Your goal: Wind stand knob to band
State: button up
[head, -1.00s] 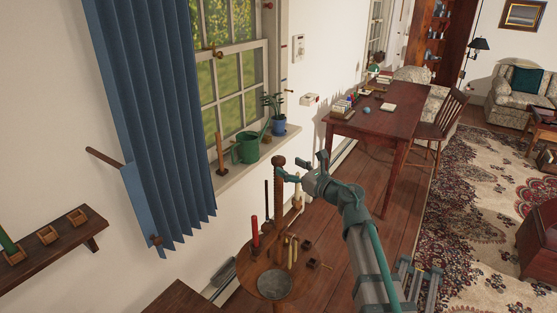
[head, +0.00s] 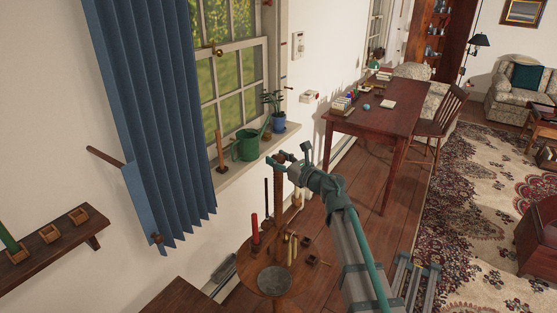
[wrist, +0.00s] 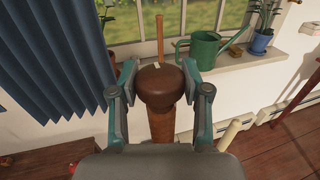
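The stand has a tall brown post (head: 278,190) topped by a round dark knob (wrist: 160,85). A small pale mark (wrist: 156,65) shows on the knob's top in the wrist view. My gripper (head: 287,158) is at the top of the post and hides most of the knob in the head view. In the wrist view my gripper (wrist: 160,76) has one finger on each side of the knob, very close to it. I cannot tell whether the pads touch it. I cannot make out a band on the post.
The stand's round top (head: 253,257) holds a red candle (head: 254,231) and several small items. A green watering can (head: 247,145) and a potted plant (head: 277,115) stand on the windowsill behind. A blue curtain (head: 150,120) hangs at the left.

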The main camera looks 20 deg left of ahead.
jog(key=c, duration=0.4)
jog(key=shift+s+m+t+h, duration=0.1)
jog(key=shift+m+t+h, duration=0.2)
jog(key=shift+m+t, duration=0.15)
